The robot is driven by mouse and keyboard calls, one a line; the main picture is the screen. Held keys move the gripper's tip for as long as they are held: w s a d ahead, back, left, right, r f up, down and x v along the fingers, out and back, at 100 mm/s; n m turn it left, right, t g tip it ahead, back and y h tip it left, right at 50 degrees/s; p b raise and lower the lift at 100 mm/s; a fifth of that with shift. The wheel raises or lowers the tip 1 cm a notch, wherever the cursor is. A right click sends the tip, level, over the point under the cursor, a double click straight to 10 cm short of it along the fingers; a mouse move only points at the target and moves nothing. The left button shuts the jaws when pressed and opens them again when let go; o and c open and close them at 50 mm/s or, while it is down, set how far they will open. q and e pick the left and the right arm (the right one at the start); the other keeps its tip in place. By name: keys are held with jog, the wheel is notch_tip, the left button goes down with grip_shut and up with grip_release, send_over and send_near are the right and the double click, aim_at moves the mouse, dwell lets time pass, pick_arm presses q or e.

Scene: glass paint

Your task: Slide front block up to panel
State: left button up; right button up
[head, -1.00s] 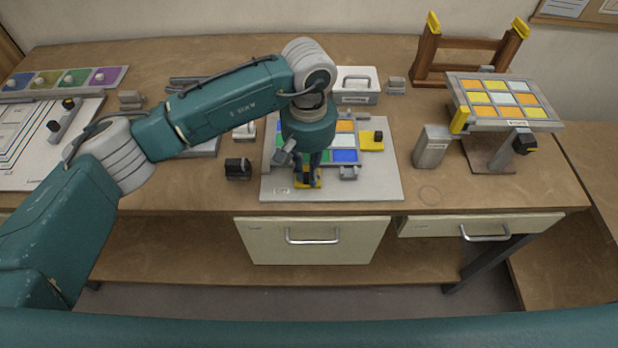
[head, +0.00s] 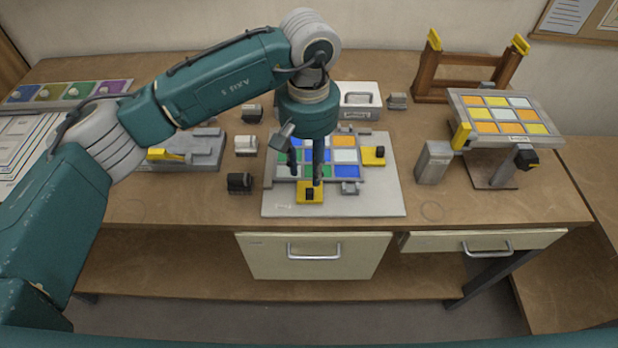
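The front block (head: 309,193), yellow with a black knob, lies on the light grey board (head: 375,205) at the front edge of the glass panel (head: 345,157). It looks very close to the panel's frame; I cannot tell if they touch. The panel has blue, white, green and orange panes. Another yellow block (head: 373,156) sits at the panel's right side. My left gripper (head: 305,172) points down over the panel, just behind and above the front block. Its two fingers are apart with nothing between them. The gripper hides part of the panel. My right gripper is out of view.
A black-ended block (head: 239,183) and a white-topped block (head: 246,145) stand left of the board. A tilted stand with a coloured panel (head: 505,114) and a grey block (head: 433,162) are at the right. A lidded white box (head: 358,99) stands behind. The board's front right is bare.

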pick_arm(q)
notch_tip(320, 180, up, 5)
jog(key=shift+r, duration=0.1)
dwell(0.7)
